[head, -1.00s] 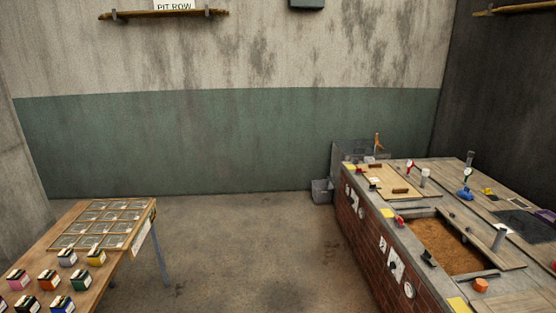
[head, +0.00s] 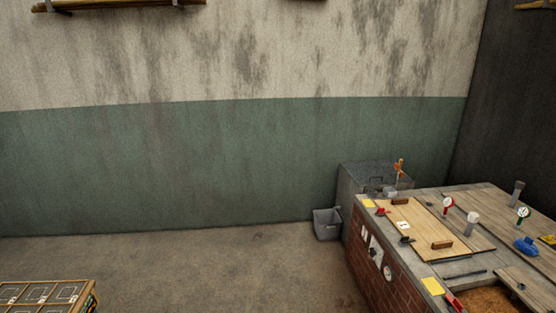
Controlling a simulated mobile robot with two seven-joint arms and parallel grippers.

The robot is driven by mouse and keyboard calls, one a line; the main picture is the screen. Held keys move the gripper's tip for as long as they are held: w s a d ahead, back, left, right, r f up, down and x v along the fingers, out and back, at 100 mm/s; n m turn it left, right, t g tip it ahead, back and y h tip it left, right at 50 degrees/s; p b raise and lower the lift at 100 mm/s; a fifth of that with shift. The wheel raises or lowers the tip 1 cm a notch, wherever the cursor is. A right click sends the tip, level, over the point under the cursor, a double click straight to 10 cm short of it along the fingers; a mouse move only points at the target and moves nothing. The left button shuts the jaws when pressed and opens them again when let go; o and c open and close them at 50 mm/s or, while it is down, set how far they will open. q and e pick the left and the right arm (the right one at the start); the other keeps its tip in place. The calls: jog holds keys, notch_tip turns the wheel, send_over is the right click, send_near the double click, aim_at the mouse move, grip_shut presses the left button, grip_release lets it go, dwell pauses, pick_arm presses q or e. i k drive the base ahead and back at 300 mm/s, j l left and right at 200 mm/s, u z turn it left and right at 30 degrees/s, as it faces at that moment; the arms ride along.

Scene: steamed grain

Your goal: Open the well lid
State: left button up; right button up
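Neither of my grippers is in the head view. A brick-sided bench (head: 395,285) stands at the lower right. A pale wooden board (head: 418,226) with two brown block handles lies flat on its top, at the near left part. A grey box (head: 350,195) stands against the wall behind the bench, and its dark top (head: 376,168) appears shut, with what looks like a handle on its front. I cannot tell for certain which of these is the well lid. An open pit with brown fill (head: 490,300) shows at the bottom right edge.
A grey bin (head: 327,224) stands on the floor left of the grey box. Gauges (head: 523,213), a blue object (head: 526,246) and yellow cards (head: 432,286) sit on the bench. A table corner with framed panels (head: 45,292) is at lower left. The floor (head: 220,275) between is clear.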

aim_at(370, 173)
jog(key=i+z, duration=0.1)
jog(key=i, duration=0.45)
jog(key=i+z, duration=0.1)
jog(key=i, duration=0.45)
jog(key=i+j+z, duration=0.1)
jog(key=i, duration=0.5)
jog(key=i+j+z, duration=0.1)
jog(key=i, duration=0.45)
jog(key=i+l+z, duration=0.25)
jog(key=i, duration=1.05)
jog(key=i+l+z, duration=0.1)
jog(key=i+z, duration=0.2)
jog(key=i, duration=1.05)
jog(key=i+l+u, duration=0.1)
jog(key=i+u, duration=0.25)
jog(key=i, duration=0.85)
